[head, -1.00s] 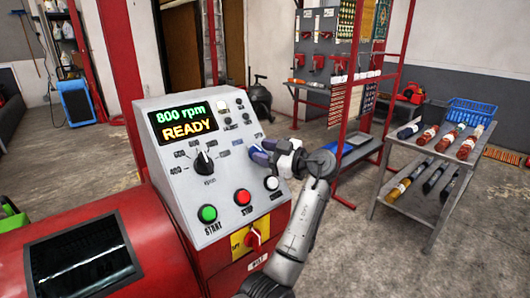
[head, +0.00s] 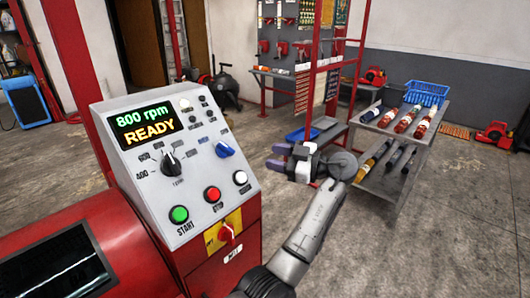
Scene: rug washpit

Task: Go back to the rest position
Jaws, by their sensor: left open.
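My left gripper (head: 275,158) is open and empty, with its purple fingertips pointing left. It is in the air to the right of the grey control panel (head: 185,235), apart from it. The panel display (head: 146,124) reads "800 rpm READY". A black dial (head: 170,162) and a blue knob (head: 225,150) are on the panel face. Below them are a green START button (head: 179,214), a red button (head: 212,194) and a white button (head: 240,177). My right gripper is not in view.
The red machine body (head: 130,240) fills the lower left. A grey cart (head: 445,135) with several bottles and a blue basket (head: 424,93) stands at the right. A red rack (head: 318,80) stands behind the gripper. The concrete floor at the lower right is clear.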

